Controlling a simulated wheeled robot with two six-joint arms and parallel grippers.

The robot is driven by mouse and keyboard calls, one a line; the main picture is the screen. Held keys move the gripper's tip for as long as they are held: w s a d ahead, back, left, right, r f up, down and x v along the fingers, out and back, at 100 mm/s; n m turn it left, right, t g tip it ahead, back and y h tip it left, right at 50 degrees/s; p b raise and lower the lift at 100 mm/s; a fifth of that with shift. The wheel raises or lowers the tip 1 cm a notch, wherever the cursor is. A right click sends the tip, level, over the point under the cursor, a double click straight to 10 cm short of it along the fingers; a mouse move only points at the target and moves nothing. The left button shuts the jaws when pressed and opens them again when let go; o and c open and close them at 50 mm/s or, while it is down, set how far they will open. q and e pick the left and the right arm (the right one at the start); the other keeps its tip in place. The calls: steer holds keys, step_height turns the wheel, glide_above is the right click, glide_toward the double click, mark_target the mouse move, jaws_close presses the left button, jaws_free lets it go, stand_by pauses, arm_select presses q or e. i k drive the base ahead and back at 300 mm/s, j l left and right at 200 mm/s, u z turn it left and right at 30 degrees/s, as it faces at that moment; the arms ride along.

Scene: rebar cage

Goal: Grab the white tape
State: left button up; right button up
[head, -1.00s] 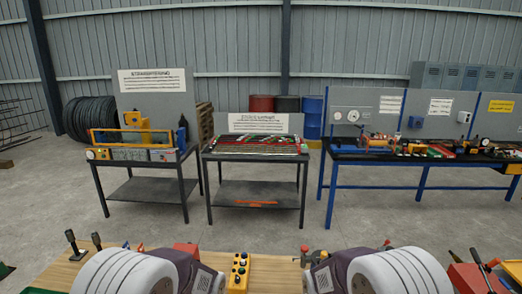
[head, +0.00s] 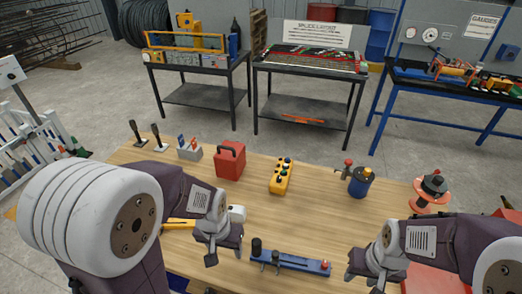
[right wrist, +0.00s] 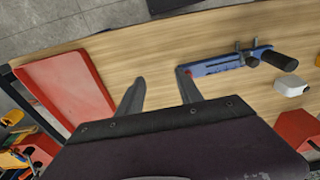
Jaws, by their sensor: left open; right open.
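A small white rounded object (head: 237,213), which looks like the white tape, sits on the wooden table just behind my left gripper in the head view, partly hidden by it. It also shows whole at the right of the right wrist view (right wrist: 291,86). My left gripper (head: 224,248) is open and empty above the table, in front of the white object. My right gripper (head: 366,272) is open at the right front of the table. In the right wrist view its two fingers (right wrist: 161,93) are apart with only bare wood between them.
A blue bar tool (head: 290,261) lies between my grippers. A red box (head: 230,160), a yellow control box (head: 281,177), a blue canister (head: 359,183) and a red spool (head: 432,191) stand farther back. A red flat case (right wrist: 63,93) lies left of my right gripper. The table middle is clear.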

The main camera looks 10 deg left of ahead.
mark_target(237, 213)
steer(key=l+u, duration=0.1)
steer(key=u, duration=0.35)
steer(key=l+u, duration=0.1)
steer(key=u, duration=0.3)
steer(key=k+u, duration=0.15)
steer(key=u, duration=0.3)
steer(key=l+u, duration=0.1)
steer(key=u, duration=0.3)
steer(key=k+u, duration=0.15)
steer(key=u, duration=0.3)
